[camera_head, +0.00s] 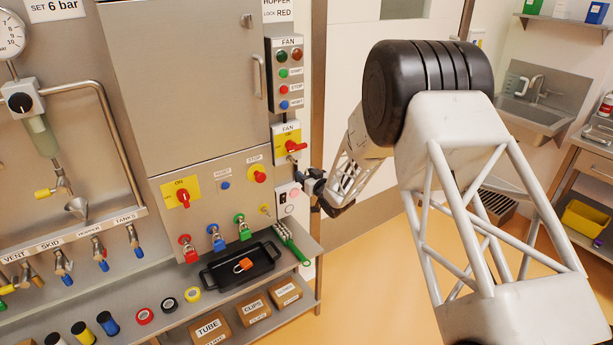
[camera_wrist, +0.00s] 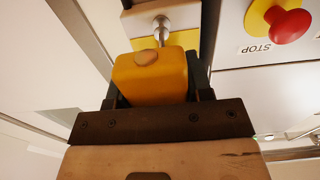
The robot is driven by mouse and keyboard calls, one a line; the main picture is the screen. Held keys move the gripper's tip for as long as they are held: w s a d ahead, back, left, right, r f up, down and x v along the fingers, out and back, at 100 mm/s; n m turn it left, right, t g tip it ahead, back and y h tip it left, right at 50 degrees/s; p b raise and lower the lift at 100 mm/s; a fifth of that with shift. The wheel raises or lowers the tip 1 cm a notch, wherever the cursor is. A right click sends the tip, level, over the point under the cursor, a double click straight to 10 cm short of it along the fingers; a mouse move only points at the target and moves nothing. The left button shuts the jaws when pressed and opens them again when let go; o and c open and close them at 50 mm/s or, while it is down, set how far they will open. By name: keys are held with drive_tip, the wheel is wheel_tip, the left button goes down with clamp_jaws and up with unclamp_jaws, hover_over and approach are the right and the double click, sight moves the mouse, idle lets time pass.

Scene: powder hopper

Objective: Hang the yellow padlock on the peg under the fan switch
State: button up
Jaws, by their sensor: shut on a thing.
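In the wrist view, my gripper (camera_wrist: 150,100) is shut on the yellow padlock (camera_wrist: 150,78), with a dark finger on each side of its body. A shiny metal piece (camera_wrist: 162,30) shows just beyond the padlock, in front of a yellow plate; I cannot tell whether it is the shackle, the peg or both. In the head view, my gripper (camera_head: 314,187) is just below and right of the fan switch (camera_head: 295,146), a red handle on a yellow plate. The padlock cannot be made out there, and the peg is not clear.
A red stop button (camera_wrist: 288,22) is close beside the gripper in the wrist view. Red, blue and green padlocks (camera_head: 216,238) hang along the panel's lower edge. A black tray (camera_head: 215,281) holding an orange-red item and a green-handled brush (camera_head: 292,245) lie on the shelf.

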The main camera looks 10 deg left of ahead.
drive_tip(key=shift+w+a, duration=0.15)
drive_tip(key=f+x, duration=0.1)
drive_tip(key=x, duration=0.8)
drive_tip(key=shift+f, duration=0.25)
idle(1.2)
drive_tip(key=shift+w+a+f, duration=0.1)
idle(0.4)
idle(0.3)
drive_tip(key=o, duration=1)
drive_tip(key=v, duration=0.7)
drive_tip(key=shift+s+d, duration=0.25)
